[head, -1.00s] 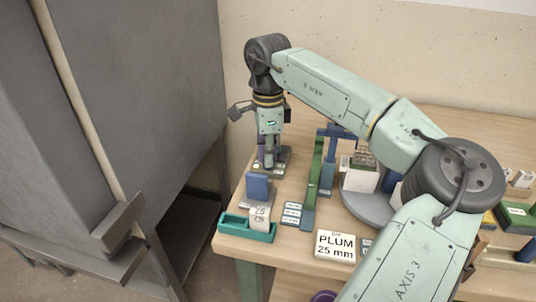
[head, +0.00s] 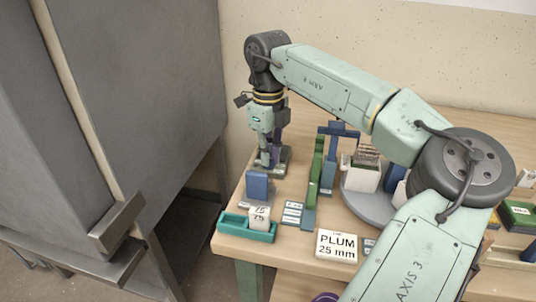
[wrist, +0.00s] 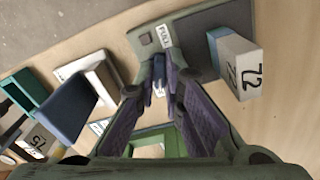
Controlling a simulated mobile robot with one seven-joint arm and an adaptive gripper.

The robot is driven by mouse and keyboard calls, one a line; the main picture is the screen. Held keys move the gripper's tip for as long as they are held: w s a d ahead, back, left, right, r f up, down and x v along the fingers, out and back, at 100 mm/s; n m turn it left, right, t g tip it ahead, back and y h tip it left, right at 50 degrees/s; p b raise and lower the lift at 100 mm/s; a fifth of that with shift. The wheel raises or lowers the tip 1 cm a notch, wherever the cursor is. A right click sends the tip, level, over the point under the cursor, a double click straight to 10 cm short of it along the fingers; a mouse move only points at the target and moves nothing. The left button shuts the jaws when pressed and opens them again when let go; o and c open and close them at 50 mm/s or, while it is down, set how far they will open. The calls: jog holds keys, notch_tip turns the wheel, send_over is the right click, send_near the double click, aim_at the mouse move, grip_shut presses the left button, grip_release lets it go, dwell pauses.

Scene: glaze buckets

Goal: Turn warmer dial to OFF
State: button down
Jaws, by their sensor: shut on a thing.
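The warmer is a dark grey plate (wrist: 197,25) on the wooden bench, with a small label that seems to read FULL (wrist: 150,42). In the head view its edge (head: 284,158) shows at the bench's left side. The dial, a small dark grey-blue knob (wrist: 158,72), stands at the plate's edge. My gripper (wrist: 157,90) points down and is shut on the dial with its purple-padded fingers. In the head view my gripper (head: 269,160) covers the dial. The dial's pointer and any OFF mark cannot be made out.
A white-and-blue block marked 72 (wrist: 240,66) stands close to my fingers. A blue block (head: 257,186), a teal tray (head: 233,224) and a white block marked 75 (head: 259,218) are at the front left. A green upright (head: 316,172) and a grey turntable (head: 365,207) stand to the right.

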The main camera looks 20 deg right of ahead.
jog(key=shift+m, duration=0.6)
jog(key=c, duration=1.7)
grip_release()
notch_tip(320, 180, up, 12)
